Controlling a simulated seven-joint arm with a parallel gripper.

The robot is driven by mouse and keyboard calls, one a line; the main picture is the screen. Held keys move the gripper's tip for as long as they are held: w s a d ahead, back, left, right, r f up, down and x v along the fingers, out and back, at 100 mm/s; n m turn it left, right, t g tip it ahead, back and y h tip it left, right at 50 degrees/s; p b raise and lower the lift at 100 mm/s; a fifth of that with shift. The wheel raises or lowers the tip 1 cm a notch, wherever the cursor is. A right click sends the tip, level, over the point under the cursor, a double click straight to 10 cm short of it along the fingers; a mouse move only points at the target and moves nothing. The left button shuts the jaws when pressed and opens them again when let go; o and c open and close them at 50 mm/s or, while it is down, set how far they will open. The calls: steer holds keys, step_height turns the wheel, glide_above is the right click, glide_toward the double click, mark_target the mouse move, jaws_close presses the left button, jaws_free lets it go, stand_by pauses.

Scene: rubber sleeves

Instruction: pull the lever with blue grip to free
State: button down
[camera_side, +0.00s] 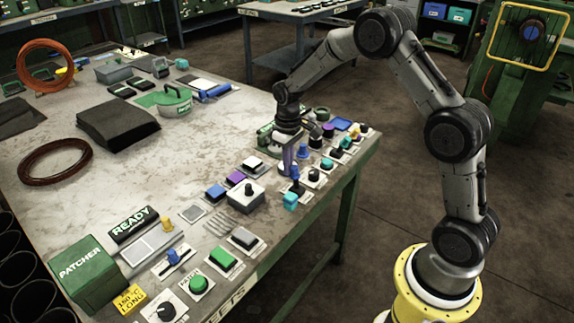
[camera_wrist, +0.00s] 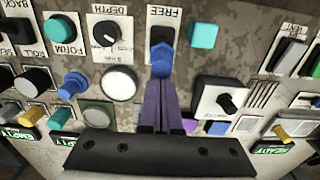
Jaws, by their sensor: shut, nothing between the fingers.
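The lever with the blue grip (camera_wrist: 161,58) stands on a white plate marked FREE (camera_wrist: 165,14) in the wrist view, at the upper middle. Its blue grip and dark base show. In the side view the blue grip (camera_side: 295,171) is at the table's right edge. My gripper (camera_wrist: 161,82) is shut, with its purple-grey fingers together and nothing held. Its tips are right at the near side of the blue grip; I cannot tell whether they touch. In the side view my gripper (camera_side: 287,170) is just left of the grip, low over the panel.
A cyan block (camera_wrist: 204,35) sits right of the lever. A DEPTH dial (camera_wrist: 105,34) and a white round button (camera_wrist: 118,83) lie to its left. A grey box with a black knob (camera_side: 245,193) stands nearby. The table's middle (camera_side: 190,150) is clear.

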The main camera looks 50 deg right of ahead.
mark_target(292, 166)
steer(key=shift+s, duration=1.25)
steer(key=shift+w, duration=0.2)
steer(key=shift+w, duration=0.45)
stand_by(0.4)
steer(key=shift+r, duration=4.05)
